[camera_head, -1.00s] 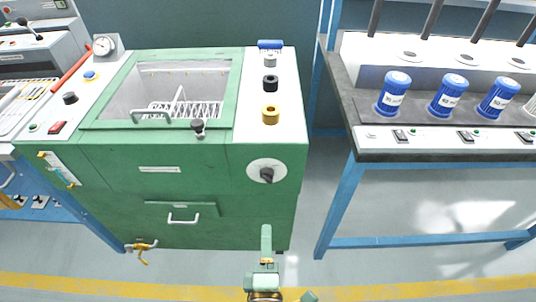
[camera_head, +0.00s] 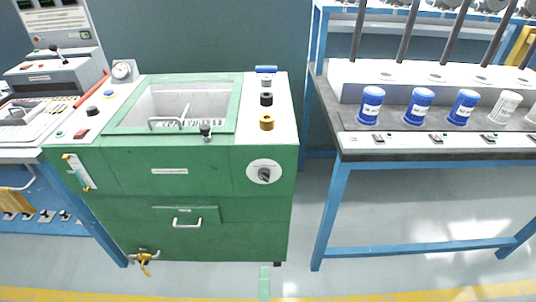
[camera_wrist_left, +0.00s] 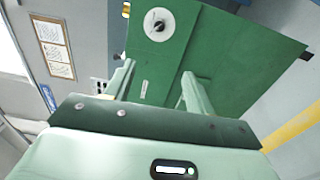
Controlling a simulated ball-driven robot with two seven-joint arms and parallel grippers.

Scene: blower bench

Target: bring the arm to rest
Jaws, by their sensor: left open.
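My left gripper (camera_wrist_left: 158,74) shows in the left wrist view with its two pale green fingers spread apart and nothing between them. In the head view only a small green part of my left gripper (camera_head: 264,283) shows at the bottom edge, in front of the green machine's lower right corner. The green machine (camera_head: 115,165) has an open basin on top and a round dial (camera_head: 264,172) on its front. In the wrist view the machine's green front (camera_wrist_left: 235,60) lies beyond the fingers, apart from them. My right gripper is not in view.
A control desk (camera_head: 45,75) stands at the left. A brass tap (camera_head: 145,257) sticks out low at the machine's left. The floor (camera_head: 400,270) in front is clear.

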